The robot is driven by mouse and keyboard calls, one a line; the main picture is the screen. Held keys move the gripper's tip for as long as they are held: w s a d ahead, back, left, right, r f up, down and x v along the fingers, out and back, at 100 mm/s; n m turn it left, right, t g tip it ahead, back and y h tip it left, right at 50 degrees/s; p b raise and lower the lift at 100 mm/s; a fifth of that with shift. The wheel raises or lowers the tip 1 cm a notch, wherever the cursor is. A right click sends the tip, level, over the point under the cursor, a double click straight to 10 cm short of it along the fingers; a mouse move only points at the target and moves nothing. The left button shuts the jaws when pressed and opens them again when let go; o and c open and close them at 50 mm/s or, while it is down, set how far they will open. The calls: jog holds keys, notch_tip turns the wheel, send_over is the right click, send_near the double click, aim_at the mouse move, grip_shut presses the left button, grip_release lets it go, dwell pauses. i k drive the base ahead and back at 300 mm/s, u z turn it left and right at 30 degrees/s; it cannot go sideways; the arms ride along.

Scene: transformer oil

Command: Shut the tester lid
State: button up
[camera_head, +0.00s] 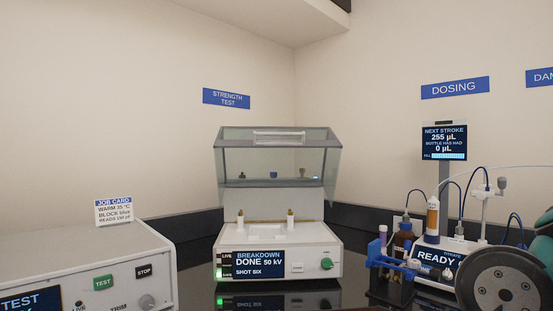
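The breakdown tester (278,262) stands at the centre on the dark bench. Its lid (277,158) is clear with a grey top and a pale handle bar (279,136). The lid is raised above the white body, so the well with two brass-coloured posts (290,216) shows uncovered below it. The tester screen (259,263) reads "BREAKDOWN DONE 50 kV, SHOT SIX". A round dark and grey joint of my arm shows at the lower right.
A white box with TEST and STOP buttons (90,270) stands at the left, a job card (114,211) on it. The dosing station (445,258), with bottles, tubing and a blue rack (391,268), stands at the right. Open space lies above the tester.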

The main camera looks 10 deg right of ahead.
aim_at(333, 146)
jog(key=z, duration=0.05)
jog(key=k, duration=0.5)
jog(key=u, duration=0.25)
jog(key=i, duration=1.55)
jog(key=z, duration=0.65)
